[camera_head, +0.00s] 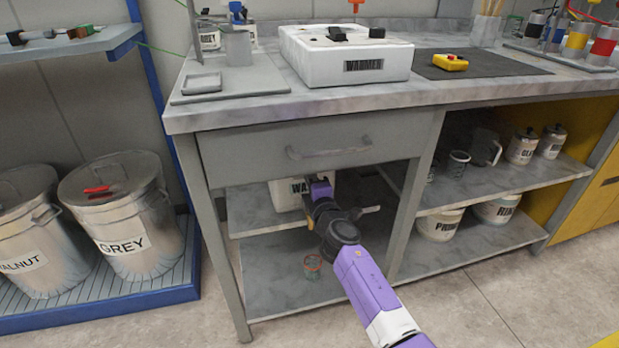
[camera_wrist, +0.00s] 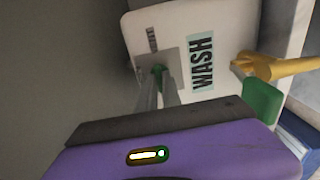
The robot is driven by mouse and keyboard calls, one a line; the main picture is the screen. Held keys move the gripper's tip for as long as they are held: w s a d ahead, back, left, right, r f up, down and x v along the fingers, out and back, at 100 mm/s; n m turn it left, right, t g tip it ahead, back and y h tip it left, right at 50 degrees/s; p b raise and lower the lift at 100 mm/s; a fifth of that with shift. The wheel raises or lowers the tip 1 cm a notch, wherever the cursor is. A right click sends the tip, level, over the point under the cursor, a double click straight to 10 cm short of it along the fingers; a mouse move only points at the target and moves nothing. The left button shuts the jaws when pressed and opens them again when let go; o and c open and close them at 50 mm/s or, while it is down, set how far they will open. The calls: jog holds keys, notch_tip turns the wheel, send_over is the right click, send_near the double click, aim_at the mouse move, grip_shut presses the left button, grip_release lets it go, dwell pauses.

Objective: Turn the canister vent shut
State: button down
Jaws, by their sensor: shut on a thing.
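The white canister (camera_head: 284,196) stands on the shelf under the drawer, its label partly hidden behind my arm. In the wrist view the canister (camera_wrist: 222,28) fills the upper middle, with a WASH label. A small green vent (camera_wrist: 158,70) sits in front of a grey plate on its face. My gripper (camera_wrist: 160,80) reaches to the plate, its two thin fingers close together around the vent and shut on it. The fingertips partly hide the vent, so its exact turn is hard to tell. In the head view my gripper is mostly hidden behind my arm.
A brass spigot (camera_wrist: 268,67) sticks out right of the label, with a green block (camera_wrist: 262,101) close below it. The drawer front (camera_head: 312,146) and handle are just above my arm. A small reddish-rimmed jar (camera_head: 312,266) stands on the lower shelf.

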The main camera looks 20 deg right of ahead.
jog(key=shift+f, duration=0.1)
jog(key=c, duration=1.5)
grip_release()
jog(key=shift+s, duration=0.1)
jog(key=s+p, duration=0.4)
jog(key=s, duration=0.2)
jog(key=shift+s, duration=0.85)
